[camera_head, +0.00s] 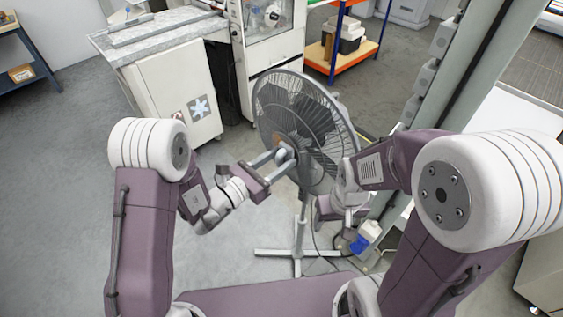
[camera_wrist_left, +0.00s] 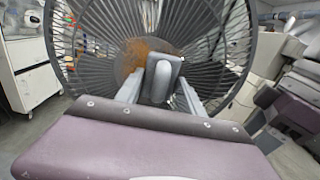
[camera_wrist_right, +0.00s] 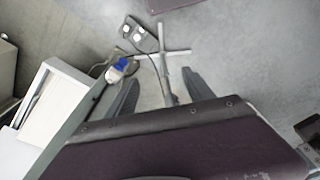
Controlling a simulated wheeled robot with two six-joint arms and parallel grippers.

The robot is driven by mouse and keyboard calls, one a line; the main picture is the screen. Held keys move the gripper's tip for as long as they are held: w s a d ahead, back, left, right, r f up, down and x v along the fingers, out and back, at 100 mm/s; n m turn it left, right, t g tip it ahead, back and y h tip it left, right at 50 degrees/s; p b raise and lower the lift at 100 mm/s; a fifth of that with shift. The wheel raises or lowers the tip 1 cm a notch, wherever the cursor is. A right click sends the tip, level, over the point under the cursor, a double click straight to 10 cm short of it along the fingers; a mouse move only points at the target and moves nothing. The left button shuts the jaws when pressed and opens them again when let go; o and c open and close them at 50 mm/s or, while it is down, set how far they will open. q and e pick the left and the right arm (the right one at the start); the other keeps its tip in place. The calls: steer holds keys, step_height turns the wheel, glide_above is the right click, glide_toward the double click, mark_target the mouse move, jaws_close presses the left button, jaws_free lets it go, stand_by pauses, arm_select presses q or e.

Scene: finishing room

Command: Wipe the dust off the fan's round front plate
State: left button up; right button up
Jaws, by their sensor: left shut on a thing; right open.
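The standing fan (camera_head: 300,108) has a dark wire cage and faces my left arm. Brown dust covers its round front plate (camera_wrist_left: 150,47), seen in the left wrist view, at the cage's centre. My left gripper (camera_head: 280,156) is shut on a grey rounded pad (camera_wrist_left: 163,80). The pad is in front of the plate and hides its lower part; I cannot tell whether they touch. My right gripper (camera_wrist_right: 163,95) is open and empty, pointing down toward the floor beside the fan's stand.
The fan's cross-shaped foot (camera_head: 297,253) stands on the grey floor. A blue and white object (camera_head: 368,235) lies right of the stand, with cables nearby. A grey post (camera_head: 425,90) stands close to my right arm. A white cabinet (camera_head: 180,90) is behind left. The left floor is clear.

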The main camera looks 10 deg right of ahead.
mark_target(297, 156)
arm_select(q)
steer(key=shift+w+a+b, duration=0.1)
steer(key=shift+w+a, duration=0.6)
steer(key=shift+w, duration=0.25)
steer(key=shift+w+a+b, duration=0.1)
steer(key=shift+w+a, duration=0.6)
steer(key=shift+w, duration=0.3)
steer(key=shift+w+a+b, duration=0.1)
steer(key=shift+w+a, duration=0.6)
steer(key=shift+w, duration=0.25)
steer(key=shift+r+p, duration=0.65)
steer(key=shift+r, duration=0.25)
steer(key=shift+s+d+f, duration=0.15)
steer(key=shift+s+d, duration=0.15)
steer(key=shift+s, duration=0.05)
steer(key=shift+s+d+b, duration=0.45)
steer(key=shift+s+d, duration=0.05)
steer(key=shift+s, duration=0.15)
steer(key=shift+s+d+b, duration=0.3)
steer(key=shift+s+d, duration=0.3)
steer(key=shift+s, duration=0.2)
steer(key=shift+s+d+b, duration=0.25)
steer(key=shift+s+d, duration=0.3)
steer(key=shift+s, duration=0.25)
steer(key=shift+s+d, duration=0.2)
steer(key=shift+s, duration=0.15)
steer(key=s+d, duration=0.1)
steer(key=s+d+b, duration=0.1)
steer(key=shift+s, duration=0.4)
steer(key=shift+a, duration=0.1)
